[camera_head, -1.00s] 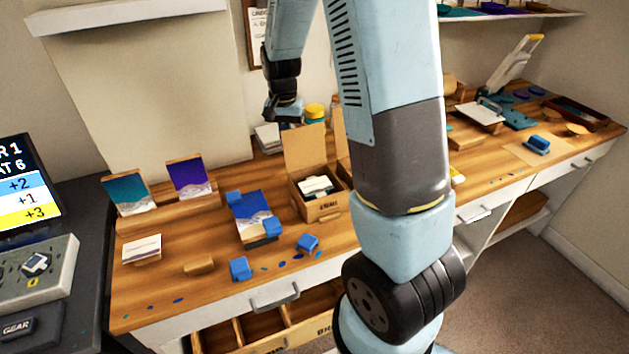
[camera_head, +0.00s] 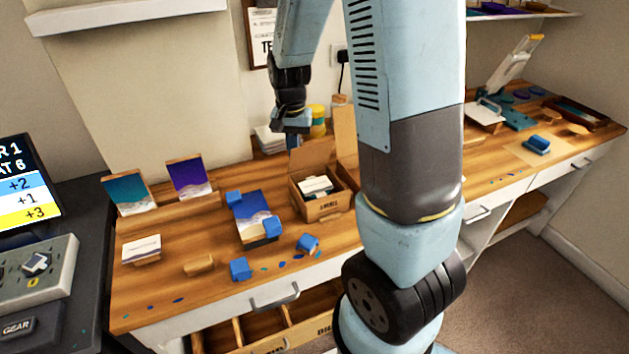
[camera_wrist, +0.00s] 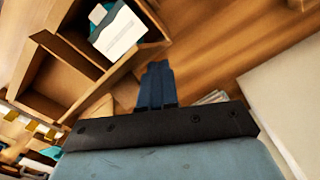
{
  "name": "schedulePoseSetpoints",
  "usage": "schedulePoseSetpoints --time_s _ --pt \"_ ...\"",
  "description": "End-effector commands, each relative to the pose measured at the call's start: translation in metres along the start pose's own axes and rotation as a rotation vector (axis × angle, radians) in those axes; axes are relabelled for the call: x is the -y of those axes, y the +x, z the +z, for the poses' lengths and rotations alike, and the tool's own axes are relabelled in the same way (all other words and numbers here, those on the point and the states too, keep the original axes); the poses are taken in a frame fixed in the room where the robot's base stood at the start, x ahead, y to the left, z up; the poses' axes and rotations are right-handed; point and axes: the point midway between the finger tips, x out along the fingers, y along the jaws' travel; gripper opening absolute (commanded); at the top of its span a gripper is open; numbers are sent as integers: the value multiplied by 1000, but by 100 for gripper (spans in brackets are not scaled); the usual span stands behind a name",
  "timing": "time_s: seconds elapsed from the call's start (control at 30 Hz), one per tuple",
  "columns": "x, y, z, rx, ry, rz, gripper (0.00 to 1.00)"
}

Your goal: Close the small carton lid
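The small carton (camera_head: 322,206) stands open on the bench with white cards inside. In the wrist view the fingers (camera_wrist: 155,68) also look shut, and an open carton with a white packet (camera_wrist: 118,30) lies at the upper left.
A second raised brown flap (camera_head: 346,134) stands right beside the carton, partly hidden by my arm. Blue blocks (camera_head: 308,243) and a picture panel (camera_head: 253,218) lie in front and left.

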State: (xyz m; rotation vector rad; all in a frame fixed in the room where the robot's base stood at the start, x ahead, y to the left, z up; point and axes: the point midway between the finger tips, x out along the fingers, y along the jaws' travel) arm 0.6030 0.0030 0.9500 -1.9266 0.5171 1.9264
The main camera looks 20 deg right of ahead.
Motion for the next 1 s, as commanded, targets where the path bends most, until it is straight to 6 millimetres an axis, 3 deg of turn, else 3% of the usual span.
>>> schedulePoseSetpoints --time_s 0.47,1.0 --pt "-1 -2 3 0 0 0 0" --pt "-1 -51 3 -2 -1 -1 0"
